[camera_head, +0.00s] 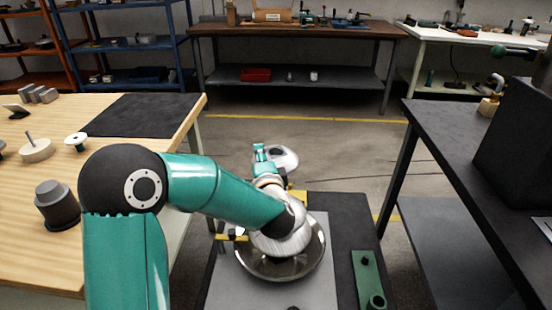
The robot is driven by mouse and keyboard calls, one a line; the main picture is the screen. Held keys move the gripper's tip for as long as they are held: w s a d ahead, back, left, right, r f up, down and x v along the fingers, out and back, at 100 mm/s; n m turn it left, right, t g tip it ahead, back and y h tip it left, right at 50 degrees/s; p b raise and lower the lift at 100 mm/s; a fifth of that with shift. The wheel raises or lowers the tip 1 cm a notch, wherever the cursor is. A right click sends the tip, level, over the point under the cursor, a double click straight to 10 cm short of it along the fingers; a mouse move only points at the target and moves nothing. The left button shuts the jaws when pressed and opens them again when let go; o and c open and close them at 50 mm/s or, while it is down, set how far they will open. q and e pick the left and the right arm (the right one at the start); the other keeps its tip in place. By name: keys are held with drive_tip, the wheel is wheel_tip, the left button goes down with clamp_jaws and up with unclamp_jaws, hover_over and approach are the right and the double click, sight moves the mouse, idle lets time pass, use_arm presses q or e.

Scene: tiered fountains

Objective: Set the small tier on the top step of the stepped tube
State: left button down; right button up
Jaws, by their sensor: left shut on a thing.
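My left arm comes in from the left and reaches over a dark stand in the middle. My left gripper (264,157) is at the far end of it, partly hidden behind its own wrist. It is shut on a small silvery dish, which looks like the small tier (285,156), held out beyond the stand. A wide shiny metal bowl (279,270) sits on a grey mat below my wrist. My wrist covers its middle, so I cannot see whether the stepped tube stands there. My right gripper is not in view.
A green block (368,280) lies right of the bowl. On the left wooden table (35,258) stand a dark stepped cylinder (57,205), a white spool (76,142) and a pale disc (36,150). A dark bench (450,140) stands right. Floor beyond the stand is clear.

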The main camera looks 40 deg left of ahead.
use_arm(q)
drive_tip(key=shift+r, duration=0.1)
drive_tip(key=shift+w+d, duration=0.3)
drive_tip(key=shift+d, duration=0.05)
drive_tip(key=shift+w+d+h, duration=0.15)
drive_tip(key=shift+d+h, duration=0.05)
drive_tip(key=shift+h, duration=0.1)
drive_tip(key=shift+f+b, duration=1.15)
drive_tip(key=shift+f, duration=1.2)
drive_tip(key=shift+a, duration=0.1)
drive_tip(key=shift+f, duration=0.15)
drive_tip(key=shift+f+b, duration=1.35)
drive_tip(key=shift+f, duration=0.85)
